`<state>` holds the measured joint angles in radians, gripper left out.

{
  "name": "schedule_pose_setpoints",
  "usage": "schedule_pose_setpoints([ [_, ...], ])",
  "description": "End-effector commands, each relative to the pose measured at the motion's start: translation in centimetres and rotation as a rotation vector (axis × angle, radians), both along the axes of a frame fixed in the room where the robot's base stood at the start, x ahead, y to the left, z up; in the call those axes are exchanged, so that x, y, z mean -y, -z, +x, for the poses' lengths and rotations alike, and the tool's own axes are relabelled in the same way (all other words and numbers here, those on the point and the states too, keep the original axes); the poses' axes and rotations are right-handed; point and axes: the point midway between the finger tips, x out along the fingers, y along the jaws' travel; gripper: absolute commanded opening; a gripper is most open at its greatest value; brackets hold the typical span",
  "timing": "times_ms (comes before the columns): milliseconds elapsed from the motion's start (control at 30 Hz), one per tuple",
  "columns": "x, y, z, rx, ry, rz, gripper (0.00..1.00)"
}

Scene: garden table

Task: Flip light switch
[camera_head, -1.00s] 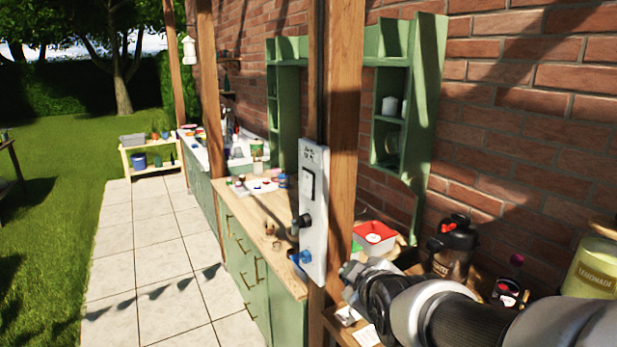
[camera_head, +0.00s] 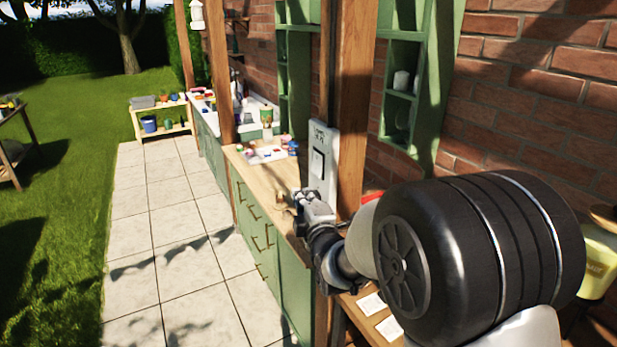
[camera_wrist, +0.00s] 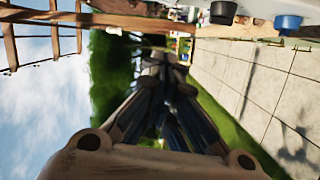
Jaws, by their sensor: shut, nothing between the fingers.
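A pale switch panel (camera_head: 333,150) is mounted upright on a wooden post (camera_head: 355,90) in the head view. Its light switch (camera_head: 318,165), a dark-framed light rocker, shows on the upper part. My gripper (camera_head: 306,198) is shut and empty, in front of the panel's lower part and below the switch; I cannot tell whether it touches. It hides the panel's lower knobs there. In the wrist view, my shut fingers (camera_wrist: 167,62) point away from the camera. A black knob (camera_wrist: 222,12) and a blue knob (camera_wrist: 288,23) show along the top edge; the switch is not visible there.
A wooden countertop (camera_head: 262,180) with green drawers runs behind the post. Green shelves (camera_head: 402,75) hang on the brick wall at right. A yellow lemonade container (camera_head: 598,262) stands at the far right. The paved path (camera_head: 165,225) at left is clear.

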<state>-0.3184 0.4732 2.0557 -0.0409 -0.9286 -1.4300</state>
Motion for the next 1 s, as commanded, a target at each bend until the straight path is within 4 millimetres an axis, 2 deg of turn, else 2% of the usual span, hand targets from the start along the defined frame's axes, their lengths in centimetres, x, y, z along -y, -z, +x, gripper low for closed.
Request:
schedule_pose_setpoints([
  [167, -1.0, 0.1, 2.6, 0.001, 0.0, 0.001, 0.0],
  [500, -3.4, 0.3, 9.1, 0.001, 0.0, 0.001, 0.0],
  [600, -1.5, 0.5, 10.0, 0.0, 0.004, 0.001, 0.0],
  [700, -0.6, 0.6, 10.5, 0.0, 0.003, 0.002, 0.0],
  [1000, 0.1, 0.7, 11.0, -0.001, 0.001, 0.002, 0.0],
])
